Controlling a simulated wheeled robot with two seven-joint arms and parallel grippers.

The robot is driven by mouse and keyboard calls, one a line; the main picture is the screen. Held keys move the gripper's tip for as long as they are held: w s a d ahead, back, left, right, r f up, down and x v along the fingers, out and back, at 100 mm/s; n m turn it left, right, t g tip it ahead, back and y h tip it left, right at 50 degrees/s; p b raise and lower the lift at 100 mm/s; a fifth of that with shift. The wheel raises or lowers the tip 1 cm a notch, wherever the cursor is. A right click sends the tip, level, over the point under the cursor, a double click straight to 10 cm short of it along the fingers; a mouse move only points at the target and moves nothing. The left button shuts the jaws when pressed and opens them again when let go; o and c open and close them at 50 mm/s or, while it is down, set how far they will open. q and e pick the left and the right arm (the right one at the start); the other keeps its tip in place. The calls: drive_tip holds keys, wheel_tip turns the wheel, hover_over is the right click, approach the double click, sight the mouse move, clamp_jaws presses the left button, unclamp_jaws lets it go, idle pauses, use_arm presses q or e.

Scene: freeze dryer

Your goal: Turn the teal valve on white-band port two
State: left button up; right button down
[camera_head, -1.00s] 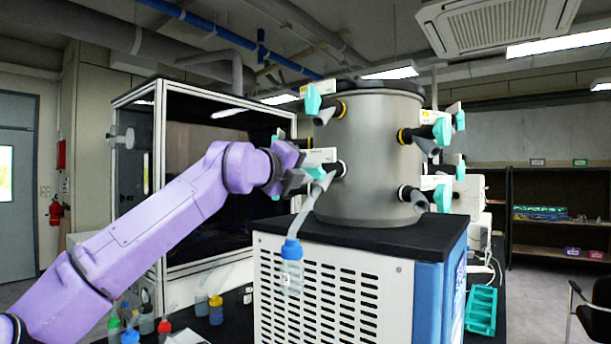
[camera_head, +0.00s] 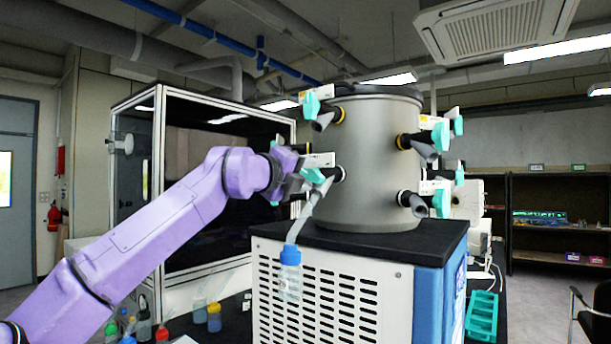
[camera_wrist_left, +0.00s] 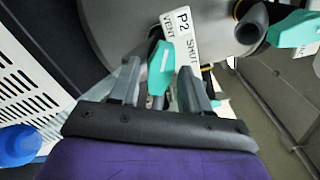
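The teal valve (camera_head: 313,176) sits on the lower left port of the grey drum (camera_head: 375,160), below a white label (camera_head: 318,160). In the left wrist view the label (camera_wrist_left: 178,35) reads P2, with VENT and SHUT, and the teal handle (camera_wrist_left: 160,68) lies between the finger ends. My left gripper (camera_head: 300,174) is at this valve; its two fingers (camera_wrist_left: 160,85) stand apart on either side of the handle, with a gap visible. Whether either finger touches it I cannot tell. My right gripper is not in view.
A blue-capped bottle (camera_head: 290,270) hangs from a grey tube below this port. Other teal-valved ports, such as the upper left one (camera_head: 311,104), are close by. A glass-fronted cabinet (camera_head: 160,185) stands behind my left arm. Small bottles (camera_head: 214,316) stand at the lower left.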

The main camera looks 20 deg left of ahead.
use_arm(q)
drive_tip(key=b+v, duration=0.5)
drive_tip(key=v, duration=0.5)
drive_tip(key=shift+s, duration=0.25)
drive_tip(key=shift+a+r, duration=0.1)
drive_tip(key=shift+r, duration=0.05)
